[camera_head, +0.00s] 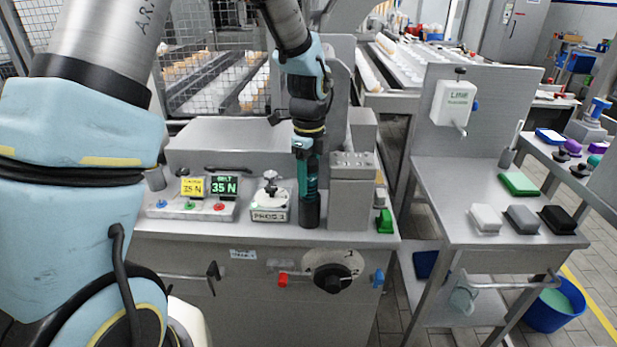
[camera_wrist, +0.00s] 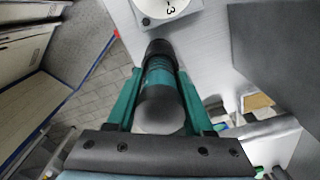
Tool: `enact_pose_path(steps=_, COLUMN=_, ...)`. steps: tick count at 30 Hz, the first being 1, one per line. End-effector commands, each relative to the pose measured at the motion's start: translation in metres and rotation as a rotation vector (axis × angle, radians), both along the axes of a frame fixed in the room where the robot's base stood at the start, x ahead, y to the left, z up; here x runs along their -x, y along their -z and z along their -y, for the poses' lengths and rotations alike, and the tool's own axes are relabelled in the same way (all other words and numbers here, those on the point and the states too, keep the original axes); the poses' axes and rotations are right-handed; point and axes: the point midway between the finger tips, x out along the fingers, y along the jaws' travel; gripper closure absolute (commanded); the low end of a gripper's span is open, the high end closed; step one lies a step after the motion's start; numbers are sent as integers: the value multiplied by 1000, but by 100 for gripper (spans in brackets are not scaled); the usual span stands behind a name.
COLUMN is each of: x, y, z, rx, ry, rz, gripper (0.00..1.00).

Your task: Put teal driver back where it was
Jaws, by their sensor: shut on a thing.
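The teal driver (camera_head: 311,186), teal with a black lower end, is upright in my gripper (camera_head: 305,150) in the head view.
The grey block (camera_head: 352,190) is close right. A green part (camera_head: 384,221) is at the counter's right edge. A side table (camera_head: 455,190) holds several coloured blocks.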

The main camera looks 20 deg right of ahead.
Motion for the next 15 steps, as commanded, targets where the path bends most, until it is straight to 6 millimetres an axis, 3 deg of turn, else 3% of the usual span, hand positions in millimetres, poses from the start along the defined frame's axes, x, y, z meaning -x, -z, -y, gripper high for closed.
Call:
enact_pose_path(steps=11, x=0, y=4, z=0, rx=1, ry=0, rz=1, gripper=100)
enact_pose_path(steps=12, x=0, y=5, z=0, rx=0, ry=0, rz=0, gripper=47)
enact_pose_path(steps=15, x=0, y=4, z=0, rx=0, ry=0, rz=0, gripper=36)
